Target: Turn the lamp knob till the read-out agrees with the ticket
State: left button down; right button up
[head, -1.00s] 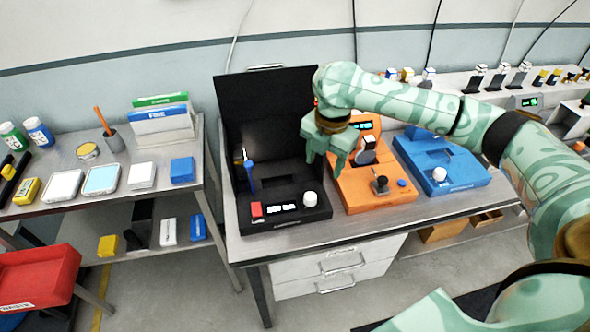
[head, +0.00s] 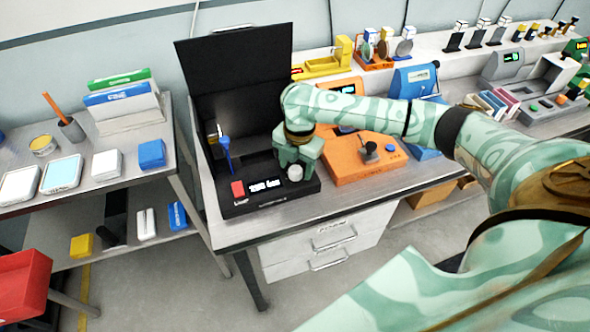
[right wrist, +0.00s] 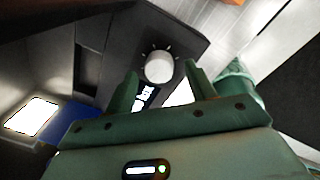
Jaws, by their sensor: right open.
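The white lamp knob (head: 295,173) sits at the front right of the black box (head: 240,210). The box's lit read-out (head: 265,185) is left of the knob; its digits are too small to read surely. My right gripper (head: 297,162) is open above the knob, fingers pointing down. In the right wrist view, the knob (right wrist: 159,67) shows between the spread fingertips (right wrist: 160,74), with gaps on both sides. The read-out (right wrist: 147,94) is partly covered there by a finger. I cannot make out a ticket. My left gripper is out of view.
A red button (head: 237,189) and a blue upright piece (head: 226,153) are on the black box, whose lid (head: 235,80) stands open. An orange device (head: 360,160) stands close on the right. A side table (head: 115,143) with dishes is at left.

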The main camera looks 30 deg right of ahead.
jog(key=shift+w+f, duration=0.1)
jog(key=shift+f, duration=0.45)
jog(key=shift+c, duration=0.3)
